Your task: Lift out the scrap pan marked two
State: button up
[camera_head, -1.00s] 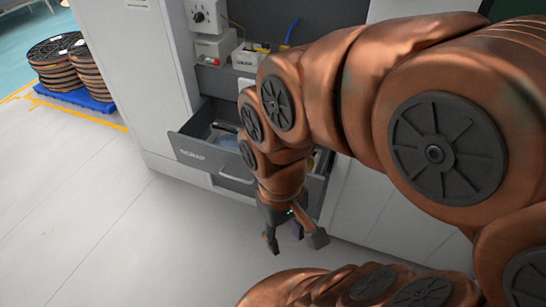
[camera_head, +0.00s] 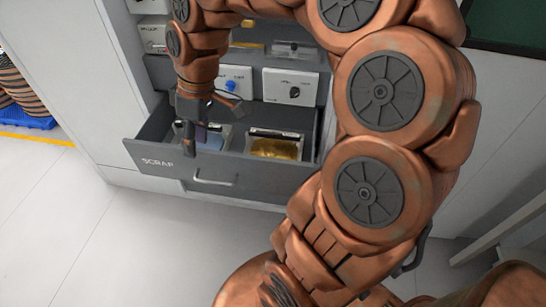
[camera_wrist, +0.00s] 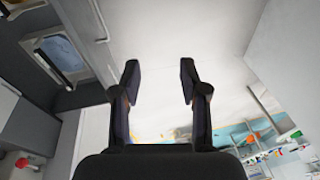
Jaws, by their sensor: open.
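The open drawer marked SCRAP (camera_head: 160,162) holds two pans side by side. The left pan (camera_head: 222,143) has pale blue contents and is partly hidden by my gripper. The right pan (camera_head: 273,147) holds yellow-gold contents. I cannot read a number on either pan. My gripper (camera_head: 193,145) points down by the drawer's left part, close to the left pan. In the wrist view my gripper (camera_wrist: 159,80) is open, with only pale floor between its fingers. A pan with bluish contents and a dark bar (camera_wrist: 62,58) shows at the upper left there, apart from the fingers.
The drawer's handle (camera_head: 214,181) is on its front. White boxes with knobs (camera_head: 291,87) stand on the shelf just behind the drawer. Cabinet panels (camera_head: 70,80) flank it. The floor (camera_head: 60,230) in front is clear. Stacked reels (camera_head: 14,90) stand at far left.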

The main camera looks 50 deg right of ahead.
jog(key=w+d+f+n+t+b, duration=0.1)
jog(key=w+d+f+t+b, duration=0.1)
jog(key=w+d+f+b, duration=0.5)
jog(key=t+b, duration=0.1)
jog(key=b, duration=0.4)
send_near(275, 133)
jog(key=a+x, duration=0.1)
jog(key=x, duration=0.5)
jog(key=shift+d+x, duration=0.2)
jog(key=shift+x, duration=1.45)
jog(key=shift+d+x, duration=0.2)
jog(key=shift+x, duration=1.5)
grip_shut()
